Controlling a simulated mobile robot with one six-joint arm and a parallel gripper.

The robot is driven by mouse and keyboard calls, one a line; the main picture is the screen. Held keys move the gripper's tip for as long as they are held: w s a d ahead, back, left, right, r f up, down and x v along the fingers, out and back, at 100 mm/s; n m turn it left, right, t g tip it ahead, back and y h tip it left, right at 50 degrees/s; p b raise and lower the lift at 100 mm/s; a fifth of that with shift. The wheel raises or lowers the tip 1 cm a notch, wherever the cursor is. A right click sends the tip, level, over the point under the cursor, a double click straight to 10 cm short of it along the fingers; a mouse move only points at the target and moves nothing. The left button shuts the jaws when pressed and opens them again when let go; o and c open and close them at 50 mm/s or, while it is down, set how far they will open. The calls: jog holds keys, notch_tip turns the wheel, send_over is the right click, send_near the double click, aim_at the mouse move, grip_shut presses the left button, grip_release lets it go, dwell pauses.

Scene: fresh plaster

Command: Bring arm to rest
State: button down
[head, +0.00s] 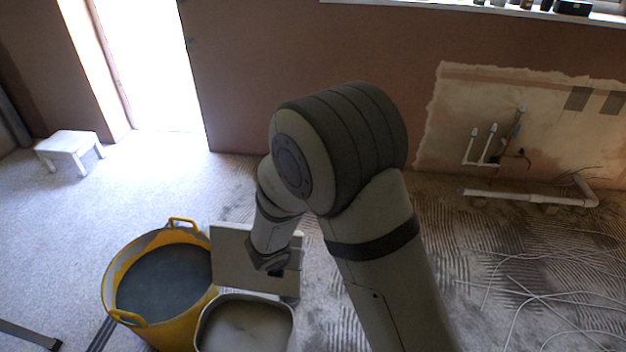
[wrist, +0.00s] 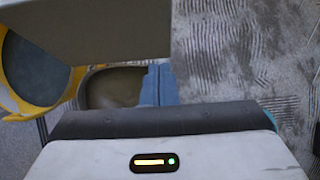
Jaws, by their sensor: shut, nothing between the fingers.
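My arm rises from the bottom of the head view, bends at a large grey joint and comes down toward the left. Its end hangs in front of a pale flat panel (head: 229,246), above and behind a pale square tub (head: 246,325). The fingertips cannot be made out there. In the wrist view my gripper (wrist: 158,84) shows as two blue-grey fingers pressed together, with nothing between them. The fingers overlap the right side of the tub (wrist: 112,88) in that view; I cannot tell the height between them.
A yellow bucket (head: 185,331) of grey material stands left of the tub. A white stool (head: 70,147) stands near the bright doorway. White pipes (head: 525,198) and loose cables (head: 530,295) lie at the right. The pale floor between stool and bucket is clear.

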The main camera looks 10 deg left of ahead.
jog(key=d+r+m+h+p, duration=0.3)
jog(key=d+r+m+p, duration=0.1)
jog(key=d+r+m, duration=1.35)
jog(key=s+d+r+m+g+y+p, duration=0.1)
jog(key=s+d+r+m+p, duration=0.1)
jog(key=s+d+r+m, duration=0.3)
jog(key=s+d+r+m+g+y+p, duration=0.2)
jog(key=s+d+r+m, duration=0.4)
jog(key=s+r+m, duration=0.3)
jog(key=s+m+p, duration=0.1)
jog(key=m, duration=0.3)
jog(key=shift+s, duration=0.4)
jog(key=shift+d+r, duration=0.1)
jog(key=shift+d, duration=0.15)
